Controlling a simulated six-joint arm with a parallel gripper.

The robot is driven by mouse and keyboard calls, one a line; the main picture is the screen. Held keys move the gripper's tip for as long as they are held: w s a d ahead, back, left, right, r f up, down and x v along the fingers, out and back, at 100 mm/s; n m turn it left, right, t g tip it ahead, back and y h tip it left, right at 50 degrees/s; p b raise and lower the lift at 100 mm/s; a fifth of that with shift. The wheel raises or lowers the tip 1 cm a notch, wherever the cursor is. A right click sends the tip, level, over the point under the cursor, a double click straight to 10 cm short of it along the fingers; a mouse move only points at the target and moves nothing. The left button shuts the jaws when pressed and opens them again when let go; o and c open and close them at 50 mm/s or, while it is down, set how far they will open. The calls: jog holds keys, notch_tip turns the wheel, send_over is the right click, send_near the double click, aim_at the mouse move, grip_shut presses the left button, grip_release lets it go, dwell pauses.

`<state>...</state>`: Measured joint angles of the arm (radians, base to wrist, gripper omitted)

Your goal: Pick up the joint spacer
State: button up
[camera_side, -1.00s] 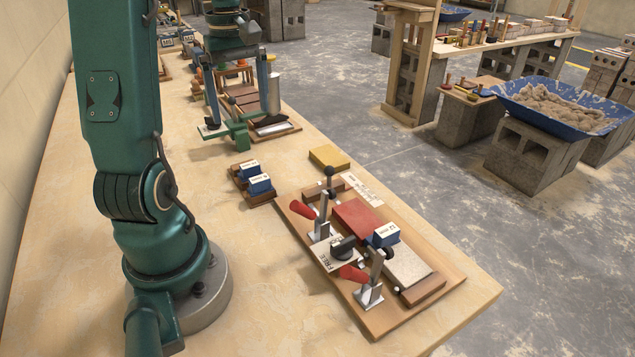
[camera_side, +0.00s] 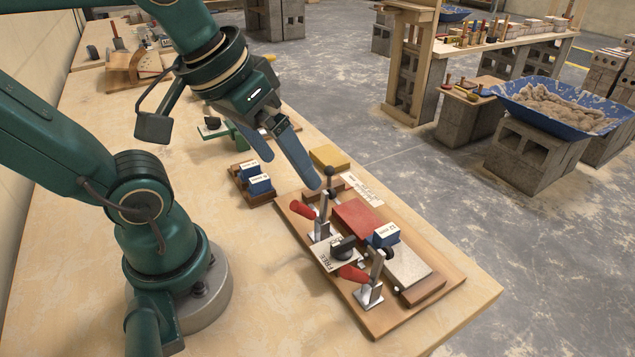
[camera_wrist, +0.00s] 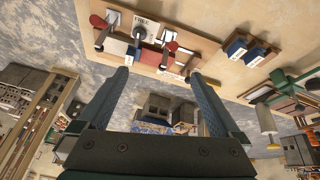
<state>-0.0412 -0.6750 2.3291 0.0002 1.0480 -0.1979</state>
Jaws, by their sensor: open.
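A blue spacer block with a white label reading 12 mm (camera_side: 385,235) sits on the wooden fixture board (camera_side: 440,262), between a red brick (camera_side: 357,219) and a pale grey brick (camera_side: 408,265). Two more blue blocks with white labels, a rear one (camera_side: 249,172) and a front one (camera_side: 260,185), stand in a small dark wooden holder (camera_side: 243,195); they also show at the upper right of the wrist view (camera_wrist: 237,48). My gripper (camera_side: 291,171) is open and empty, in the air near the holder and the far end of the board. In the wrist view the fingers (camera_wrist: 160,76) are wide apart with nothing between them.
Two upright toggle clamps with red handles (camera_side: 354,273) and a black knob (camera_side: 343,246) rise from the board's near side. A yellow block (camera_side: 329,157) lies behind the board. Bare table (camera_side: 290,315) is free in front.

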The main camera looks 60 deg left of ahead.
jog(key=shift+s+d+f+m, duration=0.2)
jog(key=shift+s+f+m, duration=0.1)
jog(key=shift+f+m, duration=0.3)
jog(key=shift+s+d+f+m, duration=0.15)
jog(key=shift+s+f+m, duration=0.1)
jog(key=shift+f+m, duration=0.3)
jog(key=shift+c, duration=0.3)
jog(key=shift+w+t, duration=0.2)
jog(key=shift+t, duration=0.1)
jog(key=c, duration=0.5)
jog(key=shift+m, duration=0.25)
jog(key=shift+c, duration=0.2)
jog(key=w+r, duration=0.4)
jog(key=g, duration=0.5)
send_over(387, 230)
jog(key=f, duration=0.8)
jog(key=shift+w+a, duration=0.2)
jog(key=shift+g, duration=0.3)
jog(key=shift+s+d+f, duration=0.1)
jog(key=shift+f, duration=1.7)
jog(key=shift+s+d+f, duration=0.1)
jog(key=shift+f, duration=1.65)
